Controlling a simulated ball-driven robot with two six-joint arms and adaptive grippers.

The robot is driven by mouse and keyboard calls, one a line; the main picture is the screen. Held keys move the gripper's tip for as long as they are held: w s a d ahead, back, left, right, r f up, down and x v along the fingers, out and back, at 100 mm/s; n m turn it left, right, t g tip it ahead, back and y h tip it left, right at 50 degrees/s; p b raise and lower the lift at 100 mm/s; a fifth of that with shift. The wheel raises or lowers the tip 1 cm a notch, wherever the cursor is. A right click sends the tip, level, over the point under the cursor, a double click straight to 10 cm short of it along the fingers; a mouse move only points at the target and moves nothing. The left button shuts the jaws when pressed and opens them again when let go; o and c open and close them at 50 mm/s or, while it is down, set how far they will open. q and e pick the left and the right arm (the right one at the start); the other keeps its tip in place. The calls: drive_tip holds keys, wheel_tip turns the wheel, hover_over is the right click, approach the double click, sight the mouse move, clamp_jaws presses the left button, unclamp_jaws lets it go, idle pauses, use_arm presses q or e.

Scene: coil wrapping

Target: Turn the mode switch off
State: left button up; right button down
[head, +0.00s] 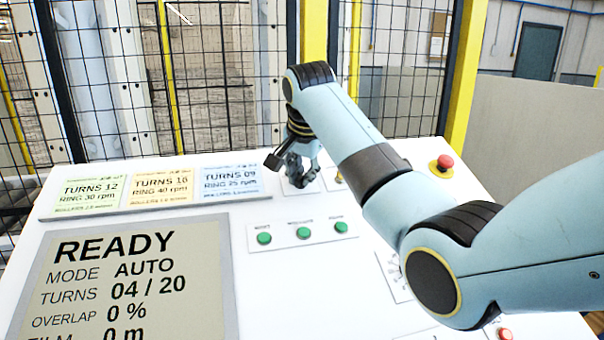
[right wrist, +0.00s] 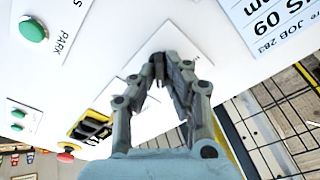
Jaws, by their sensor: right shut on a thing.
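My right gripper (head: 302,178) reaches down onto a small white switch plate behind the green buttons on the panel. In the right wrist view, my right gripper (right wrist: 166,62) has its fingers drawn together at the middle of that plate (right wrist: 190,35). They are shut on a small dark knob, apparently the mode switch (right wrist: 158,58), mostly hidden between the fingertips. Its setting and label cannot be read. The large display (head: 135,280) reads READY and MODE AUTO. My left gripper is in neither view.
Three green buttons (head: 303,232) lie in front of the plate. Three job cards (head: 162,187) stand left of it. A red mushroom button (head: 442,163) is to the right. A yellow-and-black fitting (right wrist: 92,127) sits beside the plate. A mesh fence (head: 215,80) stands behind.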

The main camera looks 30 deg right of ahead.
drive_tip(key=shift+n, duration=0.4)
drive_tip(key=n, duration=0.3)
drive_tip(key=shift+n, duration=0.3)
drive_tip(key=n, duration=0.4)
drive_tip(key=shift+r+n, duration=0.1)
drive_tip(key=shift+n, duration=0.3)
drive_tip(key=c, duration=1.4)
unclamp_jaws()
drive_tip(key=v, duration=1.2)
drive_tip(key=shift+s+d, duration=0.2)
drive_tip(key=shift+d, duration=0.05)
